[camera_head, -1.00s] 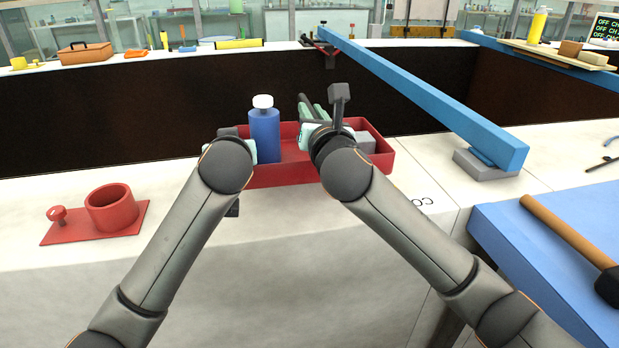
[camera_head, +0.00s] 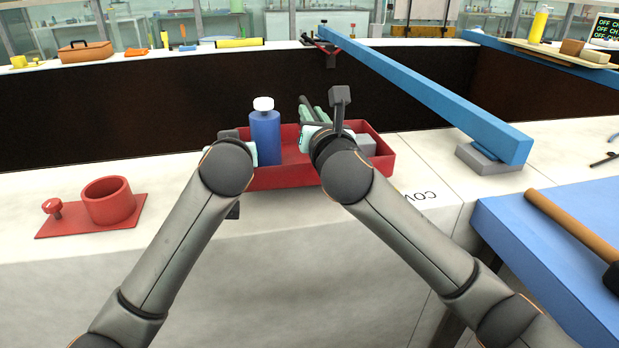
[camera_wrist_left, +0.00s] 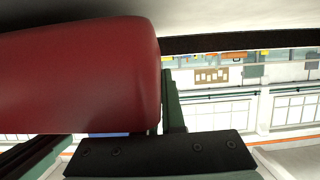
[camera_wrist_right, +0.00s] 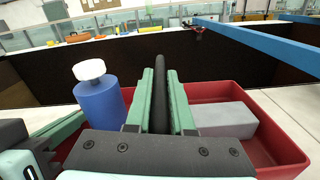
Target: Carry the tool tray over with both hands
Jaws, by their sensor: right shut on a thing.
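The red tool tray (camera_head: 277,180) is on or just above the pale counter in the head view; I cannot tell which. It holds a blue bottle with a white cap (camera_head: 265,138) and a grey block (camera_head: 366,143). My right gripper (camera_head: 312,108) is over the tray; in the right wrist view its green fingers (camera_wrist_right: 162,95) are shut on an upright dark bar (camera_wrist_right: 160,72). Whether the bar belongs to the tray is unclear. My left gripper (camera_head: 246,146) is at the tray's left end, mostly hidden by its wrist. The left wrist view shows a finger beside the red wall (camera_wrist_left: 85,75).
A red plate with a ring and knob (camera_head: 108,203) lies on the counter at left. A blue beam (camera_head: 430,90) crosses the dark channel to a grey block (camera_head: 489,158) on the right. A blue table (camera_head: 530,240) with a mallet (camera_head: 565,228) stands at front right.

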